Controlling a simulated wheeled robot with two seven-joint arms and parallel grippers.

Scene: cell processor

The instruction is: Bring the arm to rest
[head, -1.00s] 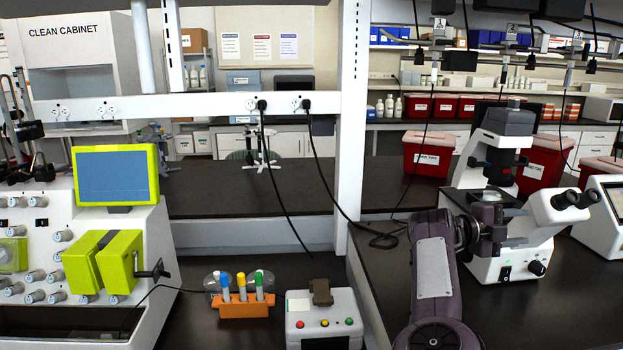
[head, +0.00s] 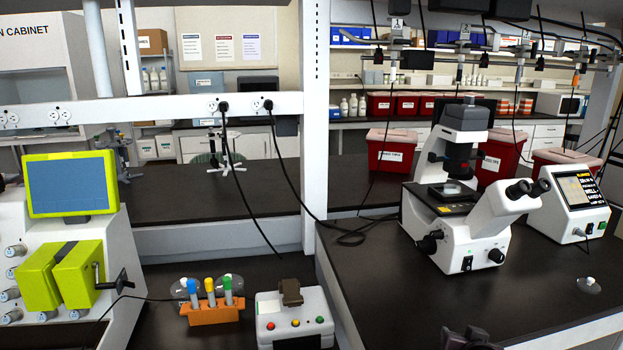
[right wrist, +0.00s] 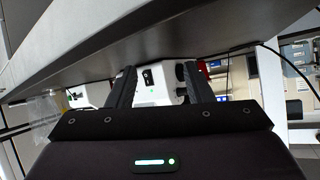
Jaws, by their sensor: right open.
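My right gripper (right wrist: 160,70) shows in the right wrist view with its two dark fingers apart and nothing between them. Behind the fingers is white equipment with dark knobs, seen at a tilt below a dark counter edge. In the head view only a small dark piece of my right arm (head: 468,341) shows at the bottom edge, low in front of the right counter. The white microscope (head: 470,230) stands on that counter, clear of the arm, with a small clear dish (head: 452,188) on its stage. My left gripper is not in view.
The right counter (head: 400,290) has free room in front of the microscope. A small clear vessel (head: 589,286) and a white screen device (head: 574,210) stand at right. An orange tube rack (head: 212,312) and a button box (head: 293,318) stand left. A white post (head: 315,120) rises mid-view.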

